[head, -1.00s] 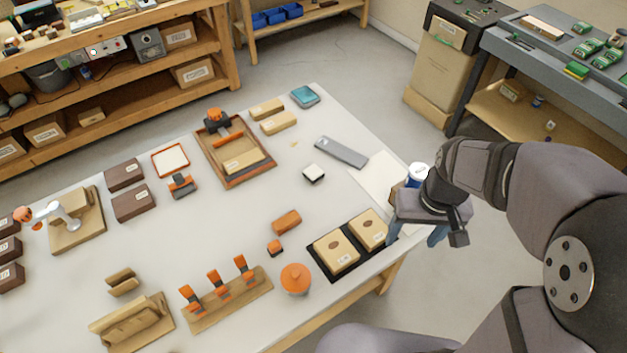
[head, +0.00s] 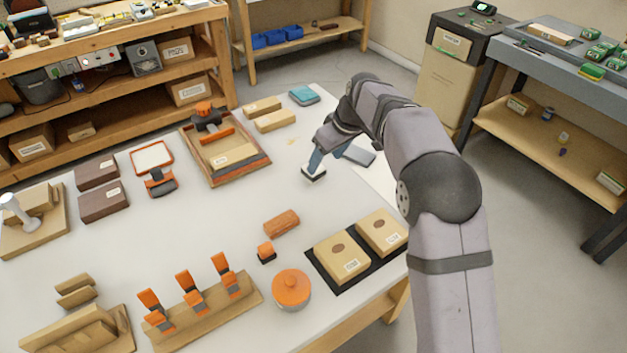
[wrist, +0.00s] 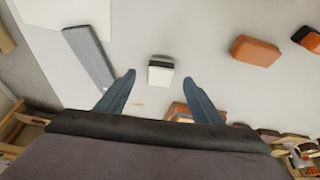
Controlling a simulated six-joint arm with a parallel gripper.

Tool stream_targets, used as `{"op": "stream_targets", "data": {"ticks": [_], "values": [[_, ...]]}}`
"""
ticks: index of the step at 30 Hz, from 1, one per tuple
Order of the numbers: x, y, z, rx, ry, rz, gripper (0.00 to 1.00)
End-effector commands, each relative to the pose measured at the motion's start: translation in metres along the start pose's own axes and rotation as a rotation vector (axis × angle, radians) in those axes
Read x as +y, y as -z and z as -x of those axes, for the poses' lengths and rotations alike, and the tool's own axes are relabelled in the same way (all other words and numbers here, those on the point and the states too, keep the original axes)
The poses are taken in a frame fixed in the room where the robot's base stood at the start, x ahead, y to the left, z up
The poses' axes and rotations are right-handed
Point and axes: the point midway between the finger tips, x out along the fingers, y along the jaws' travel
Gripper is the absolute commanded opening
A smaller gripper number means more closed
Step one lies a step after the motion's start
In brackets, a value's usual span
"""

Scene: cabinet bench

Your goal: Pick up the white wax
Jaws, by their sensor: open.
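The white wax (head: 313,172) is a small block with a white top and dark sides, lying on the white table. In the wrist view the white wax (wrist: 160,73) lies ahead of the fingertips, centred between them. My gripper (head: 313,163) is over it in the head view, with a blue finger covering part of it. In the wrist view my gripper (wrist: 158,80) is open, with two blue fingers spread and nothing between them. I cannot tell how high the fingertips are above the table.
A grey flat bar (head: 358,154) lies just right of the wax. An orange-brown block (head: 282,222) and a small orange-and-black block (head: 266,252) lie nearer the front. A wooden tray (head: 262,160) with a tool stands to the left.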

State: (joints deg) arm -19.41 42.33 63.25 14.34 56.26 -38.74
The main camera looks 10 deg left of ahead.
Motion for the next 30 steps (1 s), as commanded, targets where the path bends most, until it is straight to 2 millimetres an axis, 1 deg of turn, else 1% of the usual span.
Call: {"op": "stream_targets", "data": {"ticks": [5,12,17,20,30], "values": [[-0.001,0.002,-0.003,0.003,0.002,0.007,0.61],[-0.001,0.002,-0.02,0.002,0.002,0.005,0.61],[-0.001,0.003,-0.023,0.004,0.0,0.005,0.61],[-0.001,0.004,-0.028,0.003,0.001,0.005,0.61],[-0.002,0.005,-0.067,0.003,0.001,0.004,0.61]]}}
